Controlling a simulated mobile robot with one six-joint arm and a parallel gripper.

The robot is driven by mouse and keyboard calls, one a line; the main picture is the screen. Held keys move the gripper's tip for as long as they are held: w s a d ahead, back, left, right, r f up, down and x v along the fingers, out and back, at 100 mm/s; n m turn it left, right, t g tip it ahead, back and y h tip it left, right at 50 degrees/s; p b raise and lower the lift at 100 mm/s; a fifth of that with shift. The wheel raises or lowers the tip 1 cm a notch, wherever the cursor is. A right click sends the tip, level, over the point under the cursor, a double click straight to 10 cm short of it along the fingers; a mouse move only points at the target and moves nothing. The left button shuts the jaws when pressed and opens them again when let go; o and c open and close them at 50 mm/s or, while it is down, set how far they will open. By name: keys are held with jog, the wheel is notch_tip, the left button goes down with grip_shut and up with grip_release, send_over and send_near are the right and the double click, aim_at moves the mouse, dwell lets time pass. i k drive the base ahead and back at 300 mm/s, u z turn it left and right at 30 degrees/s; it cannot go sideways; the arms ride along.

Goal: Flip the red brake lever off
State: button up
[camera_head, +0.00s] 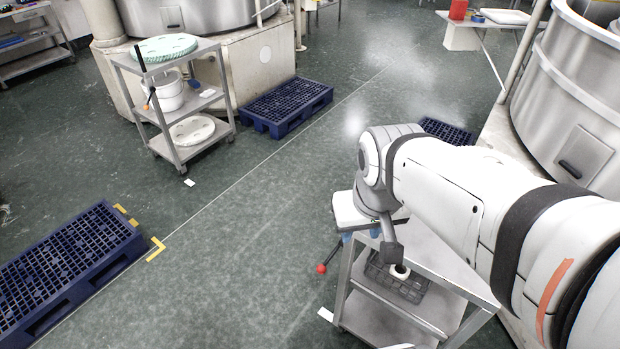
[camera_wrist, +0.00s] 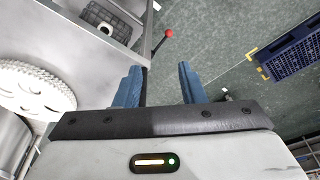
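The red brake lever shows as a red ball on a thin dark rod (camera_head: 321,268), sticking out from the left side of a grey metal cart (camera_head: 440,262). In the wrist view the red ball (camera_wrist: 169,33) is above the space between the fingers, with its rod running down-left to the cart's edge. My gripper (camera_wrist: 160,67) has two blue fingers spread apart with nothing between them. It is apart from the lever. In the head view my arm hides most of the gripper and part of the cart top.
The cart holds a dark basket (camera_head: 411,290) with a white ring-shaped part. A white toothed disc (camera_wrist: 32,88) lies at left in the wrist view. Another cart (camera_head: 188,132) has an orange-tipped lever. Blue pallets (camera_head: 68,262) lie on the floor; the middle floor is clear.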

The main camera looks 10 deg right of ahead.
aim_at(320, 269)
jog(key=u, duration=0.7)
jog(key=k, duration=1)
jog(key=z, duration=0.45)
jog(key=i, duration=0.5)
